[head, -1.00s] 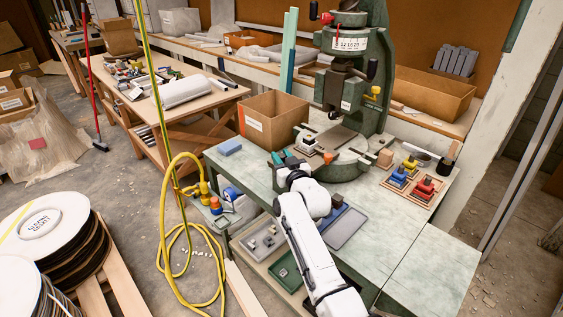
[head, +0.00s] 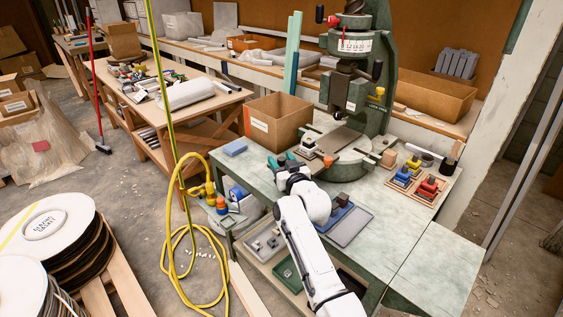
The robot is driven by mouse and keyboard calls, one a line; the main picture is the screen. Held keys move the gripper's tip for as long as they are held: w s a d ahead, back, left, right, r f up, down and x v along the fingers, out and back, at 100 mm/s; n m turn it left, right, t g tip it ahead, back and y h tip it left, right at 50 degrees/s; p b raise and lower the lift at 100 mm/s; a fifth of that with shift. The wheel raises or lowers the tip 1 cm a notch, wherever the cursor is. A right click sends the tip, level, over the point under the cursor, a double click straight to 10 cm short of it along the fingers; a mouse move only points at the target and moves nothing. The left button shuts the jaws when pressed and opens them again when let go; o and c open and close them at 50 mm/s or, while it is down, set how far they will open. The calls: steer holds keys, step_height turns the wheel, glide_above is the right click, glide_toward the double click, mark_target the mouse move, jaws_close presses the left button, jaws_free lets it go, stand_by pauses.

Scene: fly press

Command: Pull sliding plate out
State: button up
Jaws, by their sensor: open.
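The green fly press (head: 352,70) stands at the back of the pale green bench. A flat grey plate (head: 341,139), which looks like the sliding plate, lies on the press bed below the ram. A small orange knob (head: 328,160) shows at the front of the bed; whether it belongs to the plate is too small to tell. My gripper (head: 281,161), with teal fingertips, is open and seems empty. It is over the bench, left of the knob and apart from the plate. My own wrist hides part of the bench below it.
A cardboard box (head: 278,121) stands left of the press. Yellow and red tooling (head: 416,178) sits on a right-hand board. The bench's front right is clear.

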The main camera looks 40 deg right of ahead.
steer(key=v, duration=1)
steer(key=shift+s, duration=0.45)
steer(key=s+a+f+n+g+y, duration=0.25)
steer(key=s+a+f+g, duration=0.45)
steer(key=s, duration=0.4)
steer(key=s+a+f+n+g+y, duration=0.1)
steer(key=s+a+f+g+y, duration=0.25)
steer(key=s+a+f, duration=0.5)
steer(key=s+a+g, duration=0.1)
steer(key=s+g, duration=0.1)
steer(key=s, duration=0.5)
steer(key=s+a+f+g, duration=0.1)
steer(key=s+a+g, duration=0.1)
steer(key=s, duration=0.6)
steer(key=shift+s+g, duration=0.2)
steer(key=shift+g, duration=0.45)
